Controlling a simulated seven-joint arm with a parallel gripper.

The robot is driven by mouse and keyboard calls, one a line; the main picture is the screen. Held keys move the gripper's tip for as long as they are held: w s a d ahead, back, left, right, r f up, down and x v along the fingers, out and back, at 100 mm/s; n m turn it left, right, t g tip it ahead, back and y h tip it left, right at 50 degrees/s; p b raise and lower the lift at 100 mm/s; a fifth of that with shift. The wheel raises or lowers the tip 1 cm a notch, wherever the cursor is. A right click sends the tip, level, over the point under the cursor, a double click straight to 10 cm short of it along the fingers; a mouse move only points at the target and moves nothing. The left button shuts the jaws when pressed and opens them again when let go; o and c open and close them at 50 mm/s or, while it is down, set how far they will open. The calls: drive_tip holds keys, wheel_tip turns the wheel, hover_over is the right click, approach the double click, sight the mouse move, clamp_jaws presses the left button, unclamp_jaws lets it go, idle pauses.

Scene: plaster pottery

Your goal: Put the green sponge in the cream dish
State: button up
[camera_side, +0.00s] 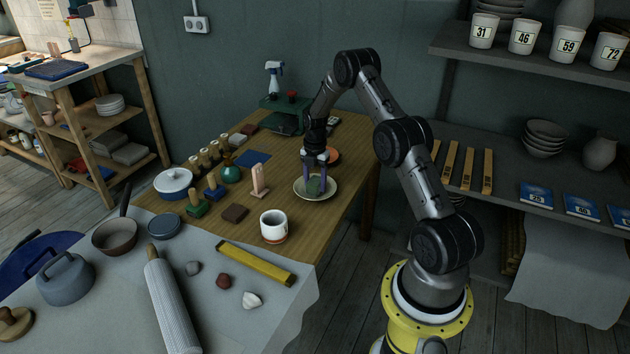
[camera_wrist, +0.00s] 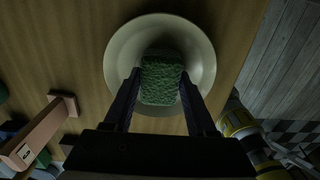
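The green sponge (camera_wrist: 162,80) is between the two fingers of my gripper (camera_wrist: 160,84), which look closed against its sides. The cream dish (camera_wrist: 118,62) is a round, shallow plate under the sponge in the wrist view. In the side view, my gripper (camera_side: 316,182) points down over the dish (camera_side: 329,193), with the sponge (camera_side: 315,186) low inside its rim. A dark shadow lies in the dish beside the sponge. I cannot tell whether the sponge touches the bottom of the dish.
A pinkish wooden stand (camera_side: 259,181) is left of the dish, and an orange dish (camera_side: 333,156) is behind it. A white mug (camera_side: 273,226) stands nearer the front. The table's right edge is close to the dish. Several stamps and a teal bottle (camera_side: 230,172) stand further left.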

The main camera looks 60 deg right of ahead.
sight(315, 181)
drive_tip(key=o, duration=0.4)
drive_tip(key=shift+c, duration=0.2)
wheel_tip(315, 181, up, 13)
drive_tip(key=a+r+m+t, duration=0.1)
drive_tip(key=a+r+m, duration=0.3)
drive_tip(key=a+r, duration=0.65)
drive_tip(key=s+a+r+m+t, duration=0.2)
drive_tip(key=s+a+r+m, duration=0.3)
drive_tip(key=a, duration=0.4)
drive_tip(key=s+a+r+m+t, duration=0.1)
drive_tip(key=s+a+r+m, duration=0.3)
drive_tip(key=s+a, duration=0.45)
drive_tip(key=s+a+m+t, duration=0.1)
drive_tip(key=s+a+m, duration=0.4)
drive_tip(key=s, duration=0.5)
drive_tip(key=shift+a+f+t, duration=0.3)
drive_tip(key=shift+a+f, duration=0.15)
drive_tip(key=shift+a, duration=0.25)
